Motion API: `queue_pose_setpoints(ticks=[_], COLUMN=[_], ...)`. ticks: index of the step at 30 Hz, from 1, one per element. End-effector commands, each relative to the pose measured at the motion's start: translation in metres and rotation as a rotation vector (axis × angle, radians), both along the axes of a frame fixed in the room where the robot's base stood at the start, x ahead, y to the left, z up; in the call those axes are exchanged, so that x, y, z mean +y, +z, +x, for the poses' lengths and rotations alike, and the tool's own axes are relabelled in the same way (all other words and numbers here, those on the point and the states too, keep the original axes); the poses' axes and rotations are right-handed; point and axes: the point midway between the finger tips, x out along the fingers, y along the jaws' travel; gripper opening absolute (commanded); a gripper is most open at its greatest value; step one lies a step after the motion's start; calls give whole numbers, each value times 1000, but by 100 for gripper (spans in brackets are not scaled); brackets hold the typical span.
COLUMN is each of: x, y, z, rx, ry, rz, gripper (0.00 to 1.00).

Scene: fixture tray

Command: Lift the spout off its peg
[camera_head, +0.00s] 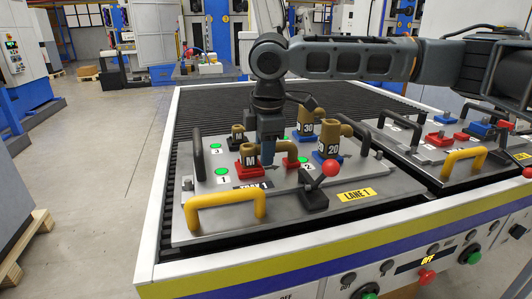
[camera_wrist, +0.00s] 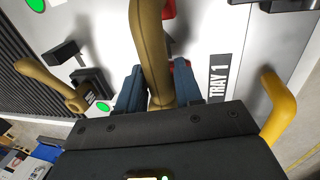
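The brown spout marked M (camera_head: 249,161) sits upright on its red base at the front left of the tray. Its bent pipe (camera_head: 289,148) reaches to the right and turns down at the end. My gripper (camera_head: 268,158) points straight down over this pipe, just right of the M label. The peg under the spout is hidden.
Spouts marked 30 (camera_head: 306,128) and 20 (camera_head: 332,147) stand close to the right and behind. A small spout (camera_head: 237,132) on a black base stands at the back left.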

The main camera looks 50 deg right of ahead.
Motion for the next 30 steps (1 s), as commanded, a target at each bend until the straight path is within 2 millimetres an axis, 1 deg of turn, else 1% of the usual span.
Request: queue_pose_setpoints(ticks=[1,9,11,24,28,30], x=[0,0,0,0,0,0], y=[0,0,0,3,14,26], z=[0,0,0,0,0,1], rx=[0,0,0,-1,-2,-4], ry=[0,0,0,0,0,0], rz=[0,0,0,0,0,0], gripper=[30,4,0,0,0,0])
